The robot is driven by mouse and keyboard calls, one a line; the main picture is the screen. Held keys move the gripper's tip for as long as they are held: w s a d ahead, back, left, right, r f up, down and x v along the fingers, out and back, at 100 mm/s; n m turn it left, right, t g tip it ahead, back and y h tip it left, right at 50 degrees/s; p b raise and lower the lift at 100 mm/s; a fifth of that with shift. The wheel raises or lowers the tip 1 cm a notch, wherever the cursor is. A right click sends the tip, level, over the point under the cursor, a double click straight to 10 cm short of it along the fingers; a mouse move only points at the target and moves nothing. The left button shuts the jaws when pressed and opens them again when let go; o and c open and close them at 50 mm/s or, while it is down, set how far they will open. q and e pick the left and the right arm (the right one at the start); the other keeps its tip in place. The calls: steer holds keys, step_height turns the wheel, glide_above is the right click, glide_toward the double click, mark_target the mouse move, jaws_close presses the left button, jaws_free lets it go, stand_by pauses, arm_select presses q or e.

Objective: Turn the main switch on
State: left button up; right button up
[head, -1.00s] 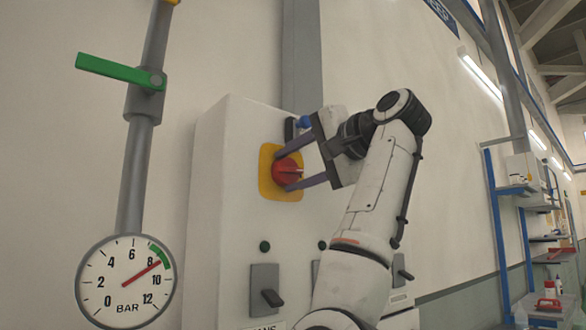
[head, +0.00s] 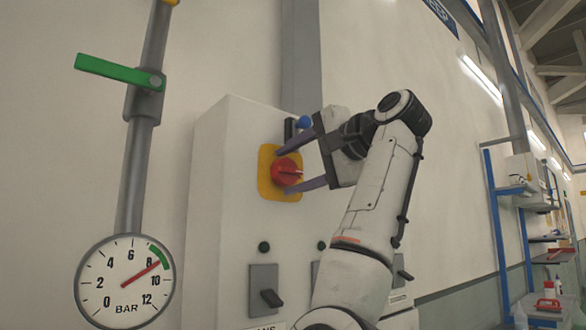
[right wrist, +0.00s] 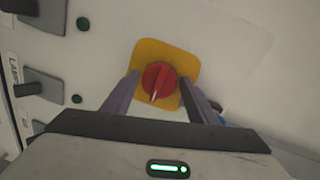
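The main switch is a red rotary knob (head: 286,171) on a yellow plate (head: 267,186), on the front of a light grey cabinet. The right wrist view shows the knob (right wrist: 158,78) with its ridge pointing down toward the gripper body. My right gripper (head: 284,172) is open, with one finger above and one below the knob in the head view. In the right wrist view its fingers (right wrist: 159,82) straddle the knob at left and right, with a gap on each side. How far the fingertips are from the plate is unclear. My left gripper is not in view.
The cabinet (head: 213,200) has lower toggle switches (head: 265,290) and small dark green lamps (head: 264,247). A pressure gauge (head: 125,281) and a pipe valve with a green lever (head: 118,72) stand at the left. Blue shelving (head: 497,220) stands far right.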

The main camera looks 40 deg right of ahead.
steer(key=s+r+b, duration=0.1)
steer(key=s+b, duration=0.2)
steer(key=s, duration=0.7)
steer(key=shift+d, duration=0.4)
steer(key=shift+s, duration=0.1)
